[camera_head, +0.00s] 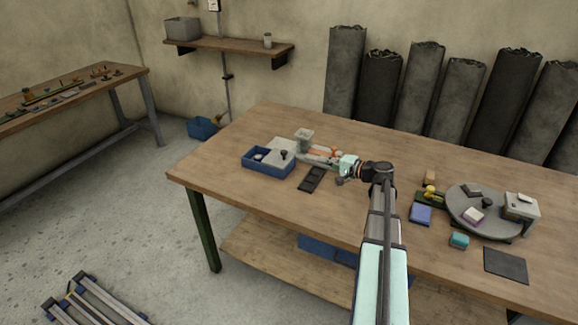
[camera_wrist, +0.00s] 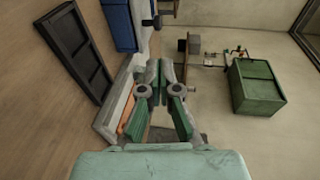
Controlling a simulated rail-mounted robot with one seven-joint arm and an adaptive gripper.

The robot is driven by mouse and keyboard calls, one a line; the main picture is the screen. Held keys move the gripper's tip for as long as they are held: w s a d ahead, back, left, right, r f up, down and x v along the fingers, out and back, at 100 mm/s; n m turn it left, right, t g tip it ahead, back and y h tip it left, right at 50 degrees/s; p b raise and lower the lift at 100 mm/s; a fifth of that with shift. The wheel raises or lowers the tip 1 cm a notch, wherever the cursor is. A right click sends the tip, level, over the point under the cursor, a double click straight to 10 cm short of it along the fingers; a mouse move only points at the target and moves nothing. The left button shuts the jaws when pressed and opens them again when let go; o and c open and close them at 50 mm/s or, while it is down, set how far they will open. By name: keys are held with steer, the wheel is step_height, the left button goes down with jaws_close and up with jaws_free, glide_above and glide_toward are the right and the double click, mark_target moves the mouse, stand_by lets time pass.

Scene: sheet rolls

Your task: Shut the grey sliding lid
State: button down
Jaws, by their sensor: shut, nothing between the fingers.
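The blue box (camera_head: 268,168) stands on the table left of my gripper, its left part open with small things inside. The grey sliding lid (camera_head: 280,145) covers only part of it, toward the back right; a dark knob (camera_head: 284,153) sits on it. In the wrist view, the blue box (camera_wrist: 118,22) is at the top, with a pale strip of the lid (camera_wrist: 141,12) beside it. My gripper (camera_head: 338,166) is right of the box, apart from it and pointing left. In the wrist view my gripper (camera_wrist: 165,72) is shut and empty.
A black compartment tray (camera_head: 312,179) lies in front of the gripper. A pale tray with orange items (camera_head: 322,154) and a grey cup (camera_head: 304,141) are close behind. A round grey turntable (camera_head: 468,222) with small things stands at the right. The table's left end is clear.

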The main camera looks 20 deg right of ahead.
steer(key=p+x, duration=0.3)
steer(key=x, duration=1.1)
steer(key=shift+f+p, duration=0.15)
steer(key=shift+p, duration=0.15)
